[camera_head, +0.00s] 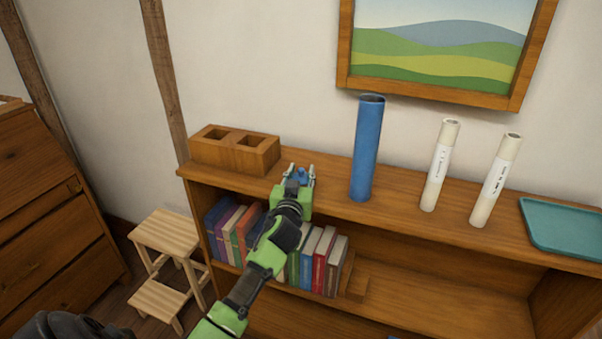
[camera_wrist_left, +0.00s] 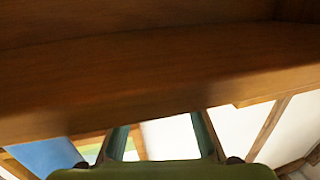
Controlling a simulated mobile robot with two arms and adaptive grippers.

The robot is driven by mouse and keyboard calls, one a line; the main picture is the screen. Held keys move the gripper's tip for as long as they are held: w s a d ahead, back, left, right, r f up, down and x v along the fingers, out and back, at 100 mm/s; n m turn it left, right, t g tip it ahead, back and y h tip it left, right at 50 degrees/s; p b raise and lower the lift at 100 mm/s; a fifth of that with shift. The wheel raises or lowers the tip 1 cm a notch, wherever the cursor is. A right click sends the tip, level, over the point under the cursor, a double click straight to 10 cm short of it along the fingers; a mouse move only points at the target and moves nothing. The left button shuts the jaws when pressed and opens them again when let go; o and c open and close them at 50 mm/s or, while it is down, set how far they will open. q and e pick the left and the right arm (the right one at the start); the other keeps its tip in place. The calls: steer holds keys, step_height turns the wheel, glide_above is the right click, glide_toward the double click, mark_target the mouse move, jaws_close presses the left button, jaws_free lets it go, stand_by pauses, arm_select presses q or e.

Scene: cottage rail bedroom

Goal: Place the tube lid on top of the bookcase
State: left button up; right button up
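The blue tube lid (camera_head: 299,175) is small in the head view, between the fingers of my left gripper (camera_head: 301,172), which appear shut on it from both sides. The gripper is at the front edge of the bookcase top (camera_head: 325,172), right of the brick-like block. Whether the lid touches the wood cannot be told. In the left wrist view, the fingers (camera_wrist_left: 161,122) stand apart. The wooden board (camera_wrist_left: 150,85) hides their tips and the lid. A blue tube (camera_head: 366,150) stands upright on the bookcase top, its upper end uncovered. My right gripper is out of view.
A brown two-hole block (camera_head: 235,150) stands left on the bookcase top. Two white tubes (camera_head: 440,165) (camera_head: 496,180) and a teal tray (camera_head: 565,229) are to the right. A framed picture (camera_head: 440,45) hangs behind. A wooden step stool (camera_head: 165,232) stands left.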

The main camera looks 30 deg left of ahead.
arm_select(q)
steer(key=shift+s+r, duration=0.1)
steer(key=shift+r, duration=0.05)
steer(key=f+b+v, duration=0.1)
steer(key=v, duration=1)
steer(key=s+d+f+m+g+h, duration=0.1)
steer(key=d+f+m+h, duration=0.2)
steer(key=d+f, duration=0.6)
steer(key=s+d+f+m+g+h, duration=0.1)
steer(key=s+d+f+m+h, duration=0.2)
steer(key=f, duration=1)
steer(key=s+d+f+g+h, duration=0.1)
steer(key=s+d+f+g, duration=0.1)
steer(key=f, duration=0.6)
steer(key=s+d+f+g, duration=0.2)
steer(key=s+f, duration=0.1)
steer(key=f, duration=0.5)
steer(key=s+f+g, duration=0.4)
steer(key=s+f, duration=1.3)
steer(key=s, duration=0.1)
steer(key=s+f+g, duration=0.2)
steer(key=s+f, duration=0.2)
steer(key=s, duration=0.7)
steer(key=s+f+m+g, duration=0.1)
steer(key=s+f, duration=0.4)
steer(key=s, duration=0.7)
steer(key=shift+a+f+g, duration=0.2)
steer(key=shift+a+g, duration=0.05)
steer(key=shift+g, duration=0.65)
